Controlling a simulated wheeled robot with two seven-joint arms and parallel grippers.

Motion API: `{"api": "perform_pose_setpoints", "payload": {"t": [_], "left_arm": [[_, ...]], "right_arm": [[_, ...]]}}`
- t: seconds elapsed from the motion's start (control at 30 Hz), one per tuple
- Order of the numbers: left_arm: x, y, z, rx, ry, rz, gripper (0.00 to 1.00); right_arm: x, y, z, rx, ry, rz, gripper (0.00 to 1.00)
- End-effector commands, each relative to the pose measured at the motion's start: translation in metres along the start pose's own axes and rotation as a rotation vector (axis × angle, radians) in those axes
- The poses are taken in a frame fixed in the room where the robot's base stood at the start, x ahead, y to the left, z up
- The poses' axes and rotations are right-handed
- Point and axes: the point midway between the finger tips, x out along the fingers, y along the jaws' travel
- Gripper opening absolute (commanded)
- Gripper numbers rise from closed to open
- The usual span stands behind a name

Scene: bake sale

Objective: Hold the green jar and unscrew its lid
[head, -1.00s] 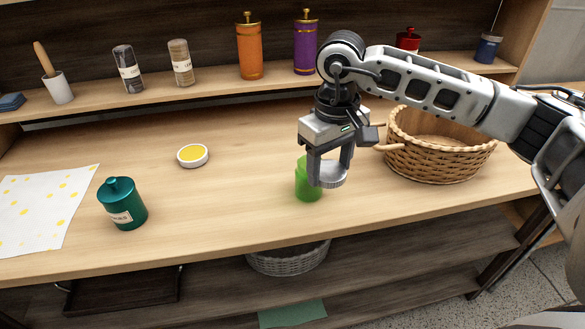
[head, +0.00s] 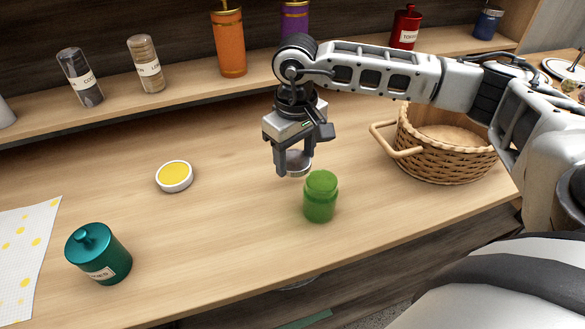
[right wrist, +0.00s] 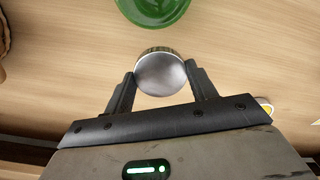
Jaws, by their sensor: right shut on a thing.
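The green jar (head: 320,198) stands upright on the wooden counter near its front edge, with no lid on top. No gripper touches it. It also shows at the top of the right wrist view (right wrist: 153,9), partly cut off. My right gripper (head: 294,166) is shut on the round silver lid (head: 299,162) and holds it above the counter, just left of and behind the jar, apart from it. In the right wrist view the lid (right wrist: 161,73) sits between the two fingers. My left gripper is not in view.
A wicker basket (head: 440,168) stands right of the jar. A yellow-topped white dish (head: 174,177) and a teal canister (head: 98,253) are to the left. A shelf behind holds several containers, including an orange one (head: 229,43). The counter between dish and jar is clear.

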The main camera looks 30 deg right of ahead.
Motion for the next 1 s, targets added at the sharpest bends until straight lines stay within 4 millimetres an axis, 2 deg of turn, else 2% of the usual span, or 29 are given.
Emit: {"api": "perform_pose_setpoints", "payload": {"t": [0.23, 0.4, 0.77, 0.8, 0.87, 1.0], "left_arm": [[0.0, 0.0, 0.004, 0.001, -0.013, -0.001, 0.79], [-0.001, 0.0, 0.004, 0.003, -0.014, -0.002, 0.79], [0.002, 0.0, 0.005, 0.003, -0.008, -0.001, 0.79], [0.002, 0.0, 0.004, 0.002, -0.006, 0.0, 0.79], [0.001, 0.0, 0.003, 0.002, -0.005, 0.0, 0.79], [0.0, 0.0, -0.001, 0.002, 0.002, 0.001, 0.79]], "right_arm": [[0.022, 0.0, 0.0, 0.001, -0.002, 0.0, 0.29], [0.046, -0.001, 0.0, 0.001, -0.003, -0.001, 0.29], [0.053, 0.0, 0.0, 0.0, 0.001, -0.001, 0.29], [0.052, 0.0, 0.0, 0.0, 0.001, -0.001, 0.62], [0.051, 0.0, 0.0, 0.0, 0.001, -0.001, 0.78], [0.051, 0.0, 0.0, 0.0, 0.0, 0.0, 0.78]]}}
